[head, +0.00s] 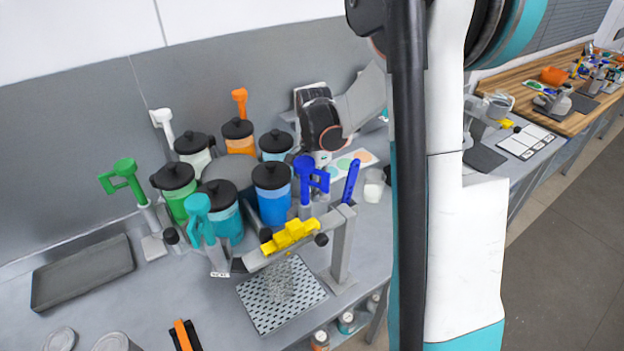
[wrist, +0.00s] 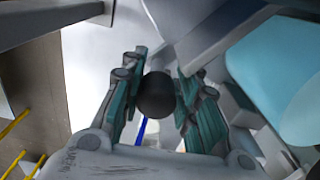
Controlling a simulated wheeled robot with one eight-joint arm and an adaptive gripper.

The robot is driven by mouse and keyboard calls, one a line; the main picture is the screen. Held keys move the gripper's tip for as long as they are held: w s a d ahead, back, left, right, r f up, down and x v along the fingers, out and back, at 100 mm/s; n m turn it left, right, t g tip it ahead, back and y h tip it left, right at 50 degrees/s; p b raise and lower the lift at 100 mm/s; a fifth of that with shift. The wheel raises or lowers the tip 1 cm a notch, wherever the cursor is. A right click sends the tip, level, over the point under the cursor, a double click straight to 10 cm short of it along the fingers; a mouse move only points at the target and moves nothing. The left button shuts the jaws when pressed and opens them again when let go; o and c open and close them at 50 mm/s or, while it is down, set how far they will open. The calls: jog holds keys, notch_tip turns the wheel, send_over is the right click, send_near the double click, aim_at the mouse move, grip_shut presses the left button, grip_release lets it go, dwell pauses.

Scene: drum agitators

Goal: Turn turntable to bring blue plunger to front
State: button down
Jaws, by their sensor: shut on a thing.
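The turntable's grey hub (head: 233,172) shows among several lidded jars; most of its plate is hidden. The blue plunger (head: 308,178) has a blue handle on a grey post, right of the blue jar (head: 272,198), at the right front of the ring. Green (head: 125,178), white (head: 163,124), orange (head: 240,98) and teal (head: 198,215) handles stand around the ring. In the wrist view, my gripper (wrist: 158,98) has its fingers on both sides of a black ball knob (wrist: 155,95), shut on it. In the head view, my wrist is behind the jars at right; the fingertips are hidden.
A grey frame with a yellow clamp (head: 290,236) stands in front of the ring. A perforated plate (head: 281,294) lies before it. A dark tray (head: 82,272) is at left. A blue stick (head: 351,180) and a glass cup (head: 373,185) stand at right.

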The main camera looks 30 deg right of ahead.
aim_at(304, 177)
jog(key=shift+s+a+f+m+b, duration=0.1)
jog(key=shift+s+a+m+b, duration=0.15)
jog(key=shift+s+a+m, duration=0.7)
jog(key=shift+s+a+r+m+b, duration=0.1)
jog(key=shift+s+a+m+b, duration=0.2)
jog(key=shift+s+a, duration=1.25)
jog(key=shift+s+a+f+m+b, duration=0.1)
jog(key=shift+s+a+m+b, duration=0.15)
jog(key=shift+s+a+m, duration=0.7)
jog(key=shift+s+a+n, duration=0.25)
jog(key=shift+s+n, duration=0.05)
jog(key=shift+s, duration=0.15)
jog(key=c, duration=1.3)
grip_release()
jog(key=shift+c, duration=0.2)
jog(key=shift+w+r, duration=0.1)
jog(key=shift+r, duration=0.55)
notch_tip(304, 177, up, 11)
jog(key=shift+f, duration=0.1)
